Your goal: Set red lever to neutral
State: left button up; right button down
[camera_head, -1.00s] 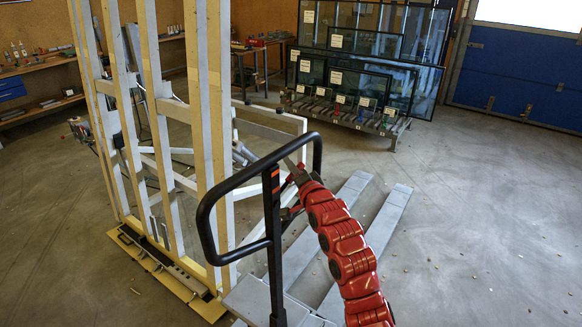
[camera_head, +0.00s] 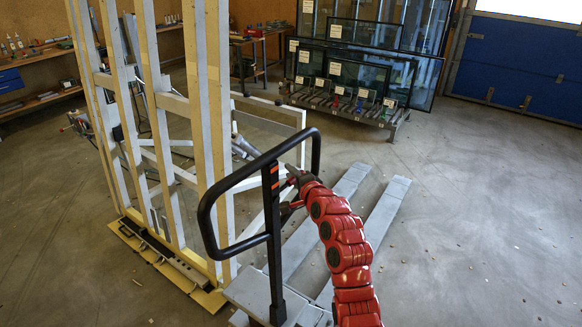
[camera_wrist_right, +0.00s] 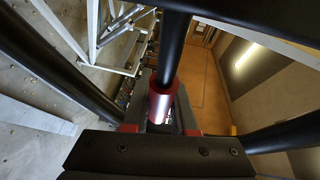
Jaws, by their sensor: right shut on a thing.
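A pallet truck handle (camera_head: 213,240) with a black loop and upright column stands in the middle of the head view. The right wrist view shows a dark red cylinder, which looks like the red lever (camera_wrist_right: 162,100), in line with a black bar. My right gripper (camera_head: 288,184) is beside the upper column, inside the loop area. The lever is not clear in the head view. My left gripper is not in view.
The truck's grey forks (camera_head: 383,215) lie on the floor behind the handle. A tall wood and metal frame (camera_head: 165,130) stands close on the left. A rack of glass panes (camera_head: 360,50) is at the back. Floor on the right is open.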

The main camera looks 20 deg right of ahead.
jog(key=c, duration=0.7)
grip_release()
jog(key=s+d+r+b, duration=0.1)
jog(key=s+d+r, duration=0.1)
jog(key=s, duration=1.5)
jog(key=shift+r, duration=0.5)
jog(key=shift+b, duration=0.3)
